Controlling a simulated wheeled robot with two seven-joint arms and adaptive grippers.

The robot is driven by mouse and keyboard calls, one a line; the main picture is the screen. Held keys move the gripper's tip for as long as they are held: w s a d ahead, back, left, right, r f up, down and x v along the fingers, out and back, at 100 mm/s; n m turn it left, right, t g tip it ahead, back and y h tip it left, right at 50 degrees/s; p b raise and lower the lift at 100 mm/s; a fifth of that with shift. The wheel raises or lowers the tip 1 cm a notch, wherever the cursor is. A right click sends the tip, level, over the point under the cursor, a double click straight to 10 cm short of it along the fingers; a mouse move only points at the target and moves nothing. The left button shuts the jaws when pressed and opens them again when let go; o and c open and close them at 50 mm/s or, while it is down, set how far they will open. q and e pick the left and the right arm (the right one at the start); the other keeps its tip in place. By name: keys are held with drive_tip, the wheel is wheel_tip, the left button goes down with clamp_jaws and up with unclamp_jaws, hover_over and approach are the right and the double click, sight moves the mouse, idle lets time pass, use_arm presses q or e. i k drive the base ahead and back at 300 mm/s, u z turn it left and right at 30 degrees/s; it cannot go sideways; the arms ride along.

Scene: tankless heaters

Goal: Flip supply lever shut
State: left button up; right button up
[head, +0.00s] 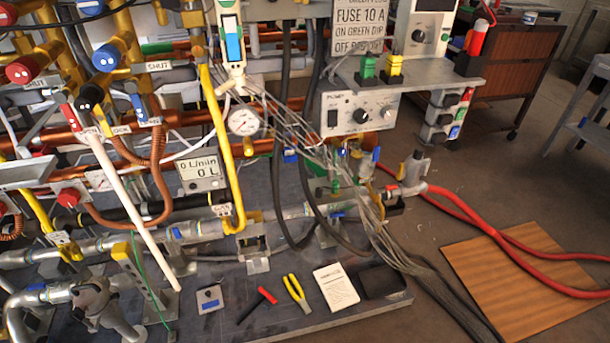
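Neither of my grippers is in view. Several valve handles show on the pipework at left, and I cannot tell for certain which is the supply lever. A blue lever (137,107) hangs down next to a red lever (70,117); small labels sit below them. A "SHUT" label (159,66) is on the pipework above the blue lever. Round blue knobs (106,57) and red knobs (18,73) are at the upper left. Another small blue handle (376,155) sits on a fitting near the red hoses.
A dark bench base (220,325) bears yellow pliers (296,292), a red-handled tool (267,295) and a booklet (336,287). Red hoses (480,220) and a wooden board (525,262) lie on the floor.

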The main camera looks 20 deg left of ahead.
sight(376, 150)
drive_tip(key=z, duration=0.65)
drive_tip(key=i, duration=1.6)
drive_tip(key=u, duration=0.5)
